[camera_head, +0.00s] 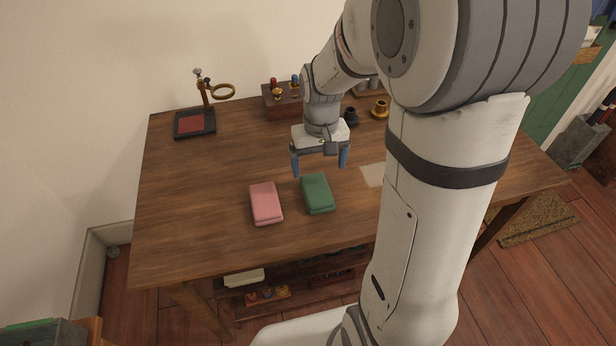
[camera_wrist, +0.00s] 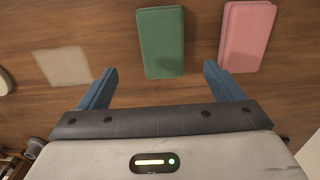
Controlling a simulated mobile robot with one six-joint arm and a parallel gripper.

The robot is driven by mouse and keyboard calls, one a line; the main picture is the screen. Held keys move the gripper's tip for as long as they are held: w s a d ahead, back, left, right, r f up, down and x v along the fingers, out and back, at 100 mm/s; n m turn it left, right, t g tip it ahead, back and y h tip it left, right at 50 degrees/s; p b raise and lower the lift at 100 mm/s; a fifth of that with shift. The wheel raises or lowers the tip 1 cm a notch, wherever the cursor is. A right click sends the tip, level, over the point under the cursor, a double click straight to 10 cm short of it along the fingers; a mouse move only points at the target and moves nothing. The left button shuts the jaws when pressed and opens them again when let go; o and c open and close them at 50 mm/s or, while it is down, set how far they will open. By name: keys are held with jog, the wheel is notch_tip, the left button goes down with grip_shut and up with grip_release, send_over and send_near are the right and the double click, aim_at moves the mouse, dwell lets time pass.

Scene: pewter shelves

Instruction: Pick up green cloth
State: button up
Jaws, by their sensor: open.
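The green cloth (camera_head: 317,194) lies folded flat on the wooden table, near its front edge. It also shows in the wrist view (camera_wrist: 161,42), ahead of and between the two blue fingers. My gripper (camera_head: 320,171) is open and empty above the table, just behind the green cloth in the head view. In the wrist view my gripper (camera_wrist: 156,82) has its fingers wide apart, and neither appears to touch the cloth.
A folded pink cloth (camera_head: 266,204) lies beside the green one, with a narrow gap. A pale sheet (camera_head: 373,175) lies to the right. A stand with a ring (camera_head: 207,95), a wooden rack (camera_head: 283,107) and a brass piece (camera_head: 380,110) stand at the back.

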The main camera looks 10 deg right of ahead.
aim_at(317, 189)
notch_tip(317, 189, down, 8)
jog(key=shift+a+r+b, duration=0.1)
jog(key=shift+a+b, duration=0.05)
jog(key=shift+b, duration=0.25)
jog(key=shift+c, duration=0.5)
jog(key=c, duration=1)
jog(key=shift+o, duration=0.2)
notch_tip(317, 189, up, 10)
jog(key=p, duration=0.1)
